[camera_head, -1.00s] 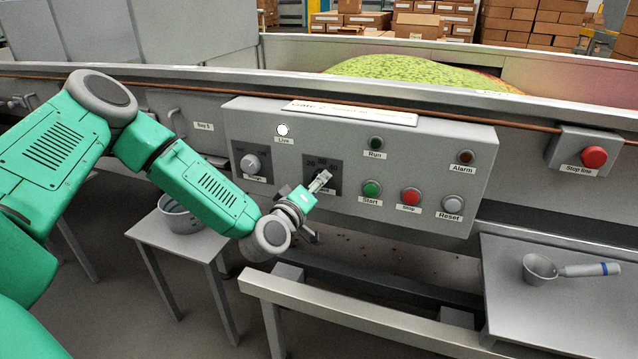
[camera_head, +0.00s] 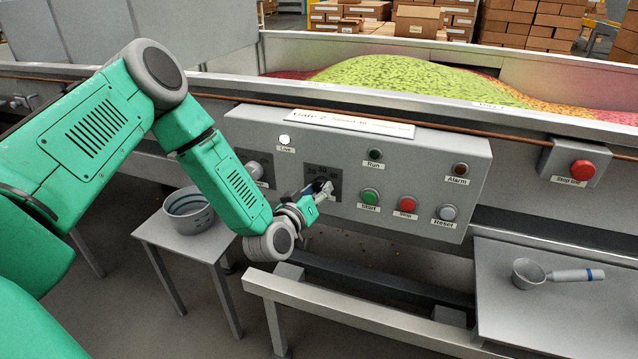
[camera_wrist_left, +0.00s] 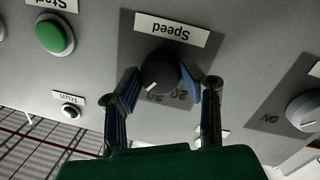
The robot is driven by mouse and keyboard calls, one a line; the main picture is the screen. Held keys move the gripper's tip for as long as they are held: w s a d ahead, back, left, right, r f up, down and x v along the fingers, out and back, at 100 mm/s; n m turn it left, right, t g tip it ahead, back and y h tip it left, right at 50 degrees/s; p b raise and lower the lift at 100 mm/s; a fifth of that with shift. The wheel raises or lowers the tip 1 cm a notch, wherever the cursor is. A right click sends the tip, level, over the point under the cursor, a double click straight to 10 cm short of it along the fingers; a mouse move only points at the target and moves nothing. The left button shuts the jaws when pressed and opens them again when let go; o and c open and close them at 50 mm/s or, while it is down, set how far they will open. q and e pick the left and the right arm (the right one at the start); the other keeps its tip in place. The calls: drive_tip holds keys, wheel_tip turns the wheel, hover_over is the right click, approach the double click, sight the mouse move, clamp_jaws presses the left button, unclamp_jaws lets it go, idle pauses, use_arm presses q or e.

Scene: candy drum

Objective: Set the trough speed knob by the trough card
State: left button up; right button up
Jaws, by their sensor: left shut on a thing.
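The grey control panel (camera_head: 250,140) carries a white card (camera_head: 350,123) along its top, which reads "Gate 2" with smaller print that I cannot read surely. The dark round speed knob (camera_wrist_left: 160,70) sits on a dark dial plate under an upside-down "Speed" label (camera_wrist_left: 172,28) in the left wrist view. Numbers that look like 20 and 30 show beside it. My left gripper (camera_wrist_left: 160,84) has one finger on each side of the knob and is shut on it. In the head view the left gripper (camera_head: 324,190) covers much of the dial, so the knob's setting is unclear.
Start (camera_head: 370,196), Stop (camera_head: 407,204) and Reset (camera_head: 447,212) buttons lie right of the dial. Another knob (camera_head: 255,169) is partly behind my arm. A red stop button (camera_head: 582,170) stands right. A scoop (camera_head: 528,273) and a pot (camera_head: 188,212) rest on side tables.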

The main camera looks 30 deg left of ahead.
use_arm(q)
drive_tip(key=shift+w+a+r+m+p, duration=0.2)
drive_tip(key=shift+r+m+p, duration=0.2)
drive_tip(key=shift+m+p, duration=0.55)
drive_tip(key=shift+m+y, duration=0.3)
drive_tip(key=shift+m, duration=0.05)
drive_tip(key=o, duration=1.1)
drive_tip(key=shift+o, duration=0.2)
drive_tip(key=shift+s+f, duration=0.1)
drive_tip(key=shift+f, duration=0.1)
drive_tip(key=shift+s+f, duration=0.1)
drive_tip(key=shift+s+d, duration=0.15)
drive_tip(key=shift+s, duration=0.2)
drive_tip(key=s+d+r, duration=0.1)
drive_tip(key=s, duration=1)
drive_tip(key=shift+d, duration=0.2)
